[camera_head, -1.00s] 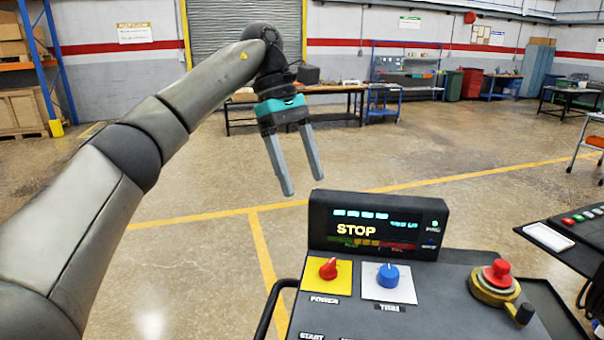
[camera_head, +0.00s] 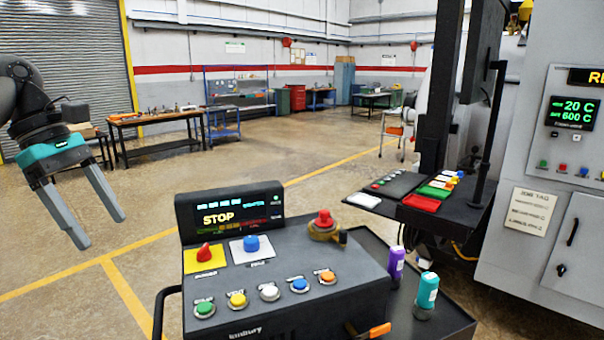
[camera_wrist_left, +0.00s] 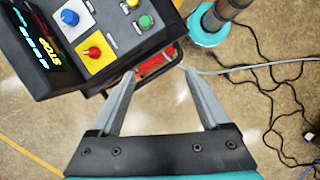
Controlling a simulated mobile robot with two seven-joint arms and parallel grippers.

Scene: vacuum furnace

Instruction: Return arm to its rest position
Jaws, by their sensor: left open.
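My left gripper (camera_head: 98,220) hangs at the left of the head view, open and empty, with its two grey fingers apart and pointing down. It is to the left of the control console (camera_head: 290,300) and clear of it. In the left wrist view the open fingers (camera_wrist_left: 160,75) reach toward the console's edge, with nothing between the tips but the background. The console's display (camera_head: 230,212) reads STOP. It bears a red knob (camera_head: 205,251), a blue knob (camera_head: 251,243) and a red emergency button (camera_head: 323,219). My right gripper is not in view.
A grey furnace cabinet (camera_head: 560,215) stands at the right, its screen reading 20 C and 600 C. A purple bottle (camera_head: 396,264) and a teal bottle (camera_head: 427,291) stand beside the console. Black cables (camera_wrist_left: 270,95) lie on the floor. Open floor lies behind the console.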

